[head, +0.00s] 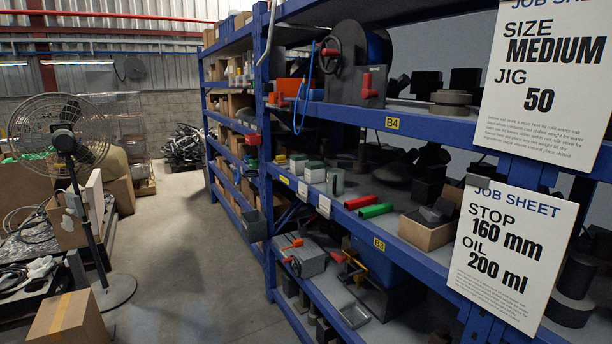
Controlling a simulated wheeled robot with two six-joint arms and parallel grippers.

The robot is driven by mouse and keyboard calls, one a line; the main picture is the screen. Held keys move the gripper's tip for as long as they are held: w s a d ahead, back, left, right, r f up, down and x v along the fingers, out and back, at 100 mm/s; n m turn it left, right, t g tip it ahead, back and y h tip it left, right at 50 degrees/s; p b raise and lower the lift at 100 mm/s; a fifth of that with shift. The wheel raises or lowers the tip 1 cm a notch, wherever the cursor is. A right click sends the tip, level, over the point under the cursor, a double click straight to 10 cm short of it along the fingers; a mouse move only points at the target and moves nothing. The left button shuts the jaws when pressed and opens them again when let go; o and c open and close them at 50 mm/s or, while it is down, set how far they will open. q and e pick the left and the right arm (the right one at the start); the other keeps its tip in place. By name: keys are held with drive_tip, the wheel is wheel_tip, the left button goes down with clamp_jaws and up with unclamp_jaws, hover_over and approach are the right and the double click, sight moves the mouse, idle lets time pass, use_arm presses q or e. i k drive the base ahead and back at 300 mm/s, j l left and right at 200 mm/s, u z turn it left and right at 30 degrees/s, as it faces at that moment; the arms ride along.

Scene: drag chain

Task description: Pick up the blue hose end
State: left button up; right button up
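A thin blue hose (309,88) hangs at the upper shelf. It drops in a narrow loop over the front edge of the shelf, next to orange and black parts. Its lower bend reaches down to about the height of the B4 label. I cannot tell which part is its free end, as it is small and partly lost among the other items. Neither of my grippers shows in the head view.
A blue rack (265,150) with loaded shelves fills the right. Two job sheets (510,258) hang at its front. Red and green cylinders (375,211) lie on the middle shelf. A fan (66,150) and a cardboard box (68,318) stand left. The concrete aisle between is clear.

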sight(304, 87)
drive_tip(key=i+j+u, duration=0.25)
drive_tip(key=i+u, duration=0.15)
drive_tip(key=i, duration=0.9)
drive_tip(key=i+l+u, duration=0.1)
drive_tip(key=i+u, duration=0.25)
drive_tip(key=i, duration=0.95)
